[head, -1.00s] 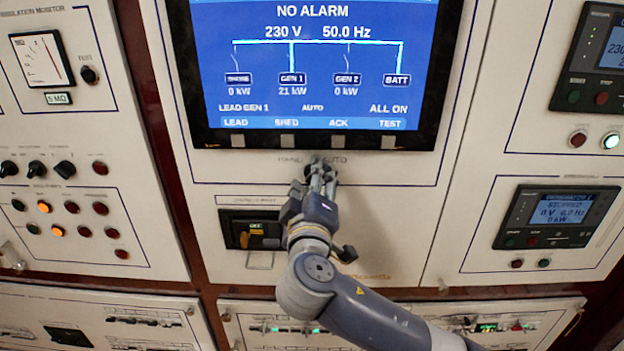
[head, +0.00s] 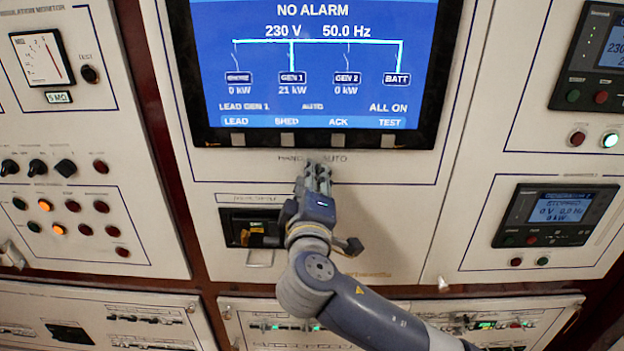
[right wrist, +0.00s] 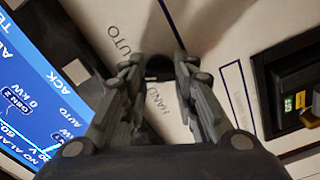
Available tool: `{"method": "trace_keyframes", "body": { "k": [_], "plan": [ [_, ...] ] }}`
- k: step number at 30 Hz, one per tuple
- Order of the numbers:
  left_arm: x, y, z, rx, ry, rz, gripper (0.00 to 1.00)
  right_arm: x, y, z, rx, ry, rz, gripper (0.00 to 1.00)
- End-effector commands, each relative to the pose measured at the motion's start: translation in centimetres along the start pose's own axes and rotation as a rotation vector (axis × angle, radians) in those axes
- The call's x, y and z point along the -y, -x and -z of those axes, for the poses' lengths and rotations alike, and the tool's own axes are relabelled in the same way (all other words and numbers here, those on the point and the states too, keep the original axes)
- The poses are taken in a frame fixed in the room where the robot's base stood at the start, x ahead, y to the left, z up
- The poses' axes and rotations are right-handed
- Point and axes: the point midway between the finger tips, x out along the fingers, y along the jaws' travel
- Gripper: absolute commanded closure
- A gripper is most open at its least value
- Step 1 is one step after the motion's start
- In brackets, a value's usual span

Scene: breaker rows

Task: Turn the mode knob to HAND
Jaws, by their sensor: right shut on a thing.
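My right gripper (head: 317,168) reaches up from the lower right to the middle panel, just under the big screen, at the HAND and AUTO labels. It is shut on the mode knob. In the right wrist view the dark knob (right wrist: 159,67) shows between the fingertips (right wrist: 159,72), and its pointer direction cannot be made out. The HAND label (head: 291,157) is left of the fingertips and the AUTO label (head: 336,158) is right of them. In the head view the fingers hide the knob. My left gripper is not in view.
The blue screen (head: 310,60), with a row of grey buttons below it, is just above the gripper. A dark-framed breaker unit (head: 240,229) lies left of my wrist. Other knobs (head: 37,167) and lamps are on the left panel.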

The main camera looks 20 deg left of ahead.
Motion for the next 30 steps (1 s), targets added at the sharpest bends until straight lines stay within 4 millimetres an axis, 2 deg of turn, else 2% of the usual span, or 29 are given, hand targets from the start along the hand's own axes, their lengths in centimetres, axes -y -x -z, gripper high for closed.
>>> {"method": "trace_keyframes", "body": {
  "k": [21, 30],
  "plan": [
    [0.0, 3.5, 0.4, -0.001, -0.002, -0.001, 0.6, -0.2, 0.0, 0.1, 0.0, 0.671, 0.002, 0.97],
    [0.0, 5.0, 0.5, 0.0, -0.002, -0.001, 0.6, -0.2, 0.0, 0.1, 0.001, 0.895, 0.001, 0.97]
  ]
}}
